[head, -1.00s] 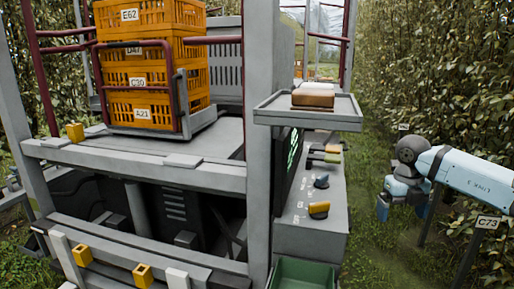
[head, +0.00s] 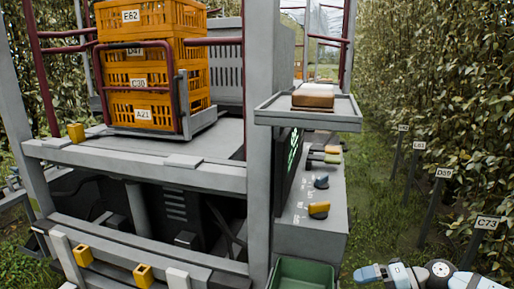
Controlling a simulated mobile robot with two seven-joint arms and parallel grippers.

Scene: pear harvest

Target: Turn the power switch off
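The grey control panel (head: 309,229) stands on the right side of the machine. It carries a yellow knob (head: 318,210) near its front and a dark blue knob (head: 321,182) behind it. The labels are too small to read, so I cannot tell which control is the power switch. My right gripper (head: 378,273) is low at the bottom right edge, apart from the panel and below it. Its finger opening is not clear. My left gripper is out of view.
A green bin (head: 303,272) sits below the panel front. Orange crates (head: 150,60) are stacked on the left. Grass lies to the right, with sign posts (head: 487,223) along the hedge.

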